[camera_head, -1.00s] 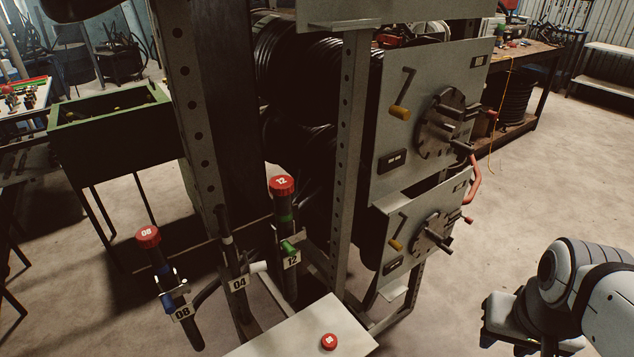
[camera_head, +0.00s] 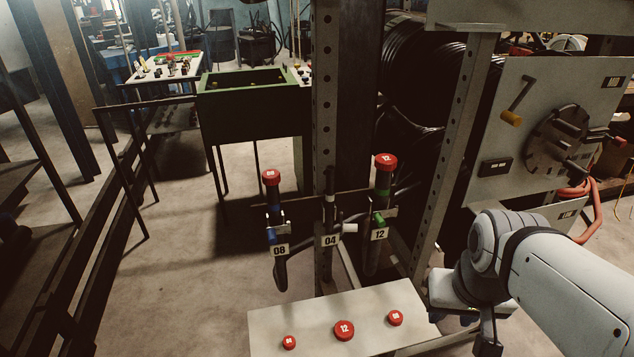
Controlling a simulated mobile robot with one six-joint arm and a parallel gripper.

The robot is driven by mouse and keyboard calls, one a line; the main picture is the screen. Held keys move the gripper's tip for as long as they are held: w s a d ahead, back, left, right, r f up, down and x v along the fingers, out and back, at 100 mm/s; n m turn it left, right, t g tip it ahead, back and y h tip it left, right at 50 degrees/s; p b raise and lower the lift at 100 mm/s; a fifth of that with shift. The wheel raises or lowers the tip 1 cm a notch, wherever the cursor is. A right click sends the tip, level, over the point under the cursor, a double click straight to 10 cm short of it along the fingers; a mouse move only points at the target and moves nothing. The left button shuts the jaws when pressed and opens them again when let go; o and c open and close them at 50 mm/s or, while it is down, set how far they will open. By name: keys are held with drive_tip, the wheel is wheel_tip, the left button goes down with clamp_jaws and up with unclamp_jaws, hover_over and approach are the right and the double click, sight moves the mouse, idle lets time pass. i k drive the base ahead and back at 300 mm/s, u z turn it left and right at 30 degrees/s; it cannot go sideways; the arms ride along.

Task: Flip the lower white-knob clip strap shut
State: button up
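A white knob (camera_head: 350,228) sticks out beside the 04 label (camera_head: 331,240) on the perforated post, in the middle of the head view. A dark slim part stands above that label. The clip strap there is too small and dark to tell whether it is open or shut. My gripper (camera_head: 488,346) is at the bottom right, partly cut off by the frame edge, well to the right of and nearer than the white knob. Its fingertips are not clearly visible.
A red-capped hose with blue parts (camera_head: 271,205) hangs at label 08; another with a green knob (camera_head: 379,218) hangs at label 12. A pale shelf (camera_head: 268,330) in front holds red caps. A crank panel (camera_head: 540,100) stands at right. Floor at left is open.

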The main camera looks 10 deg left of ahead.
sight(345, 227)
drive_tip(key=u, duration=2.35)
drive_tip(key=k, duration=1.15)
drive_tip(key=z, duration=1)
drive_tip(key=i, duration=1)
drive_tip(key=z, duration=0.1)
